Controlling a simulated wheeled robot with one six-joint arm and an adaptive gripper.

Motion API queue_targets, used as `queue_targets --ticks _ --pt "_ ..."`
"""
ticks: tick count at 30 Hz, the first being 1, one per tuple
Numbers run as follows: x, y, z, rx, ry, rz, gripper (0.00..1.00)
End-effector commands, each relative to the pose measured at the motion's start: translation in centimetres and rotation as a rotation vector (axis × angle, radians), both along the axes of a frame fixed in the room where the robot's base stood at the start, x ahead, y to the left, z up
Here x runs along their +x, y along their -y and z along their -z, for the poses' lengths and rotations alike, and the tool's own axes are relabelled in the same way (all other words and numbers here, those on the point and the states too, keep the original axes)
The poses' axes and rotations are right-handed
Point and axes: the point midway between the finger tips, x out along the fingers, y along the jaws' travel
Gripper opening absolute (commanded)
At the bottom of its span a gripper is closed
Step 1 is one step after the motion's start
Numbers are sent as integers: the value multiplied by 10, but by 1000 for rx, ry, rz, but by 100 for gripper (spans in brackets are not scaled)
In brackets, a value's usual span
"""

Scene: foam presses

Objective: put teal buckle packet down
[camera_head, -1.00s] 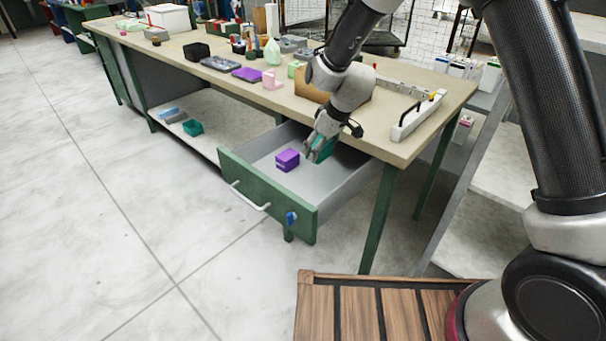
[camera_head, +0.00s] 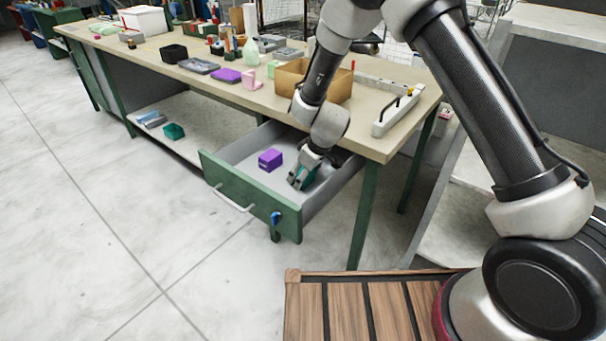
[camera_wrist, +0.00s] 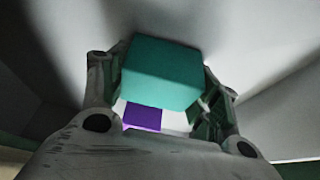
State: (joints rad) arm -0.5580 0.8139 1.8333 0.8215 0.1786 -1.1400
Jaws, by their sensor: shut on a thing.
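The teal buckle packet (camera_wrist: 160,75) is a box-shaped packet between the two fingers of my gripper (camera_wrist: 160,95) in the wrist view. In the head view my gripper (camera_head: 301,182) is shut on the packet (camera_head: 311,175) and sits inside the open drawer (camera_head: 240,151). The gripper hides much of the packet there. I cannot tell whether the packet touches the drawer floor. A purple box (camera_head: 270,159) lies in the drawer, left of my gripper; its purple face also shows below the packet in the wrist view (camera_wrist: 142,117).
The drawer's green front (camera_head: 250,195) and side walls surround my gripper. The worktop (camera_head: 376,142) above holds a cardboard box (camera_head: 290,77), a white rail-like tool (camera_head: 398,113) and several other items. A teal bin (camera_head: 174,131) stands on the lower shelf.

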Motion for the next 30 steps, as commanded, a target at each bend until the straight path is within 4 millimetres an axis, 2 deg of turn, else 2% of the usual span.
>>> queue_targets --ticks 2,3,6,16,19,23,30 --pt "0 0 2 0 0 1 35" --pt "0 0 2 0 -1 2 66" --pt "0 0 2 0 0 1 84" --pt "0 0 1 0 0 0 84" --pt "-1 1 -5 1 1 0 84" --pt "-6 7 -25 2 2 0 84" --pt "-19 24 -76 2 2 0 84"
